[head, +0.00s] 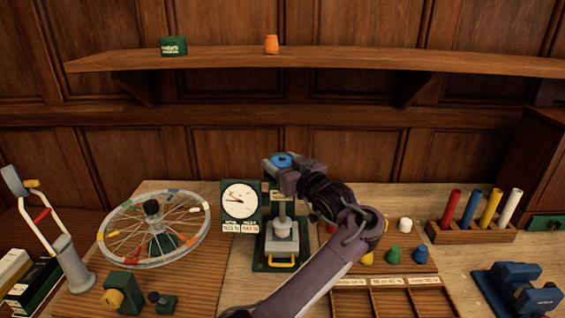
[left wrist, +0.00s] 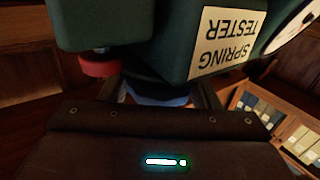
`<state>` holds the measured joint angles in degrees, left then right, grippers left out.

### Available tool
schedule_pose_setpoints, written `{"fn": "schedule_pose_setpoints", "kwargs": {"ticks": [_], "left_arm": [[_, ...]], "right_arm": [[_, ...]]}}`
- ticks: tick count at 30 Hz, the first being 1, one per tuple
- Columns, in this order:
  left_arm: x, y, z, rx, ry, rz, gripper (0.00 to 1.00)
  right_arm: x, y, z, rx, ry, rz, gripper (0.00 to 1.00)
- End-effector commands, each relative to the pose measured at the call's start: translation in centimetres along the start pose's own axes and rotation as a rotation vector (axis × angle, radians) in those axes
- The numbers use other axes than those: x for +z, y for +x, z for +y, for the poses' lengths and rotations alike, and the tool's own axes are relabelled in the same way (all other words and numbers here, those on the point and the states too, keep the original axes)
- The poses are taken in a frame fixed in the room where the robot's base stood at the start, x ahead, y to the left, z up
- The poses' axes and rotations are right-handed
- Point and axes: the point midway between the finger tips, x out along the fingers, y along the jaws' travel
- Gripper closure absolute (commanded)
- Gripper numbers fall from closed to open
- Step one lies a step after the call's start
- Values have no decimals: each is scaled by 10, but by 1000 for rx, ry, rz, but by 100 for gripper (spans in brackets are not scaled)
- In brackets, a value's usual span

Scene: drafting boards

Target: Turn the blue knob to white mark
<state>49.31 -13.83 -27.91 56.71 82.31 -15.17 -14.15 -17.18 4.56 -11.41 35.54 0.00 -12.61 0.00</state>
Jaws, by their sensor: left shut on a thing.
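The blue knob (head: 282,160) is at the top of the dark green spring tester (head: 266,201), beside its round dial (head: 240,200). My left gripper (head: 283,171) is at the knob, its arm reaching up from the bottom of the head view. In the left wrist view the blue knob (left wrist: 158,96) lies between the two fingers of my left gripper (left wrist: 161,94), which is shut on it. Much of the knob is hidden by the gripper and the tester housing (left wrist: 130,25). I cannot make out the white mark. My right gripper is not in view.
A spoked wheel (head: 190,213) stands left of the tester. Small coloured pieces, including a green one (head: 393,255), and a compartment tray (head: 385,284) lie to the right. A rack (head: 470,234) of coloured cylinders is farther right. A shelf (head: 350,57) runs above.

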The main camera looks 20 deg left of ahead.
Motion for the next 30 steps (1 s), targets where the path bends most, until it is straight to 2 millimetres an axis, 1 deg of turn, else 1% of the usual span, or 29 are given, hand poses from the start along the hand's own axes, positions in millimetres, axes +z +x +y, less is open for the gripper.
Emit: {"fn": "schedule_pose_setpoints", "kwargs": {"ticks": [13, 14, 18, 19, 30], "left_arm": [[-2, 1, 0, -9, -3, 5, 67], [-2, 1, 0, -9, -4, 5, 43], [-2, 1, 0, -9, -3, 4, 24], [-2, 1, 0, -9, -3, 4, 22], [-1, 1, 0, -9, -2, 2, 22]], "right_arm": [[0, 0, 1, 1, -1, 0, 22], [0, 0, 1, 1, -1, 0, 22], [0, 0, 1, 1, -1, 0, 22], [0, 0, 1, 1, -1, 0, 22], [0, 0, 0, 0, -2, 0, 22]]}}
